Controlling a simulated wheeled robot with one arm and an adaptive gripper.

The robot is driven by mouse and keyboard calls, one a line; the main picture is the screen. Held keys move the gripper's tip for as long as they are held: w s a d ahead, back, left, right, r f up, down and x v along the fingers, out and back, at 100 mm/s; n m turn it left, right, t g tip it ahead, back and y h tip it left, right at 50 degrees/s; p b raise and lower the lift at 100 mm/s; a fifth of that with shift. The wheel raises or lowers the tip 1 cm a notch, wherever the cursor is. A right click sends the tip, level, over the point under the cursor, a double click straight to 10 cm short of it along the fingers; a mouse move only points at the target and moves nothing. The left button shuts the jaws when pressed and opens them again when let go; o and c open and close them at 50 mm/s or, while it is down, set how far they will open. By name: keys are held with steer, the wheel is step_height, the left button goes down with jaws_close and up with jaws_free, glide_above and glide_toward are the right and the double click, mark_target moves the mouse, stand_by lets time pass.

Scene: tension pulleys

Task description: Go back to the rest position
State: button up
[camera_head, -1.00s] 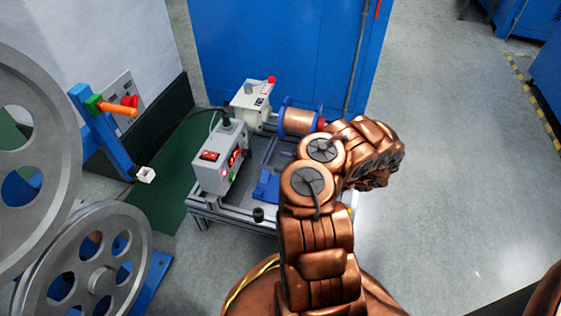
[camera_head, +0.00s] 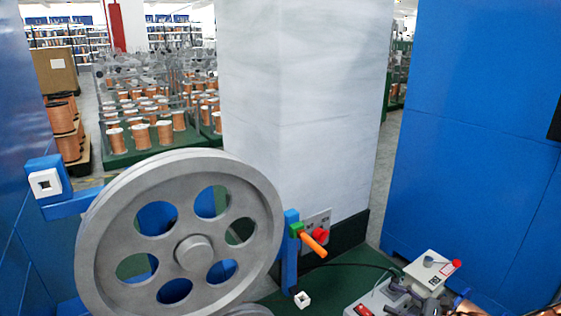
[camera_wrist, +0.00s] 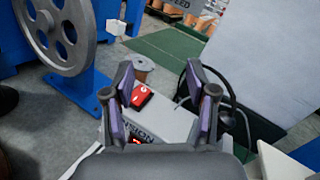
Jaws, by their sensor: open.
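My gripper (camera_wrist: 160,84) is open in the wrist view, its two dark, purple-padded fingers apart with nothing held between them. Beyond and below the fingers is the top of a light grey control box (camera_wrist: 172,118) with a red switch (camera_wrist: 140,95). In the head view, dark parts of my gripper (camera_head: 402,293) show at the lower right, in front of the grey box (camera_head: 375,297). My copper-coloured arm is mostly out of that view.
A large grey pulley wheel (camera_head: 130,220) stands at the left. An orange-handled lever (camera_head: 313,243) is beside the white pillar (camera_head: 305,100). A blue cabinet (camera_head: 470,130) fills the right. Copper spools (camera_head: 140,136) stand behind. A black cable (camera_wrist: 232,84) loops right of my fingers.

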steer(key=s+a+r+n+g+p, duration=0.4)
steer(key=a+r+n+g+p, duration=0.1)
steer(key=a+r, duration=0.6)
steer(key=s+a+r+n+g+p, duration=0.3)
steer(key=a+r+n+g+p, duration=0.4)
steer(key=r, duration=0.6)
steer(key=s+a+r+n+g+h+p, duration=0.35)
steer(key=s+a+r+h+p, duration=0.3)
steer(key=s+r, duration=0.55)
steer(key=s+d+r+n+t+h+p, duration=0.1)
steer(key=s+d+r+n+h+p, duration=0.1)
steer(key=s+d+r+h+p, duration=0.2)
steer(key=s+d+r+n+t+h+p, duration=0.2)
steer(key=s+d+r+h+p, duration=0.3)
steer(key=s+r+p, duration=0.3)
steer(key=s+p, duration=0.1)
steer(key=s, duration=0.2)
steer(key=shift+s+n+p, duration=0.15)
steer(key=shift+n+p, duration=0.2)
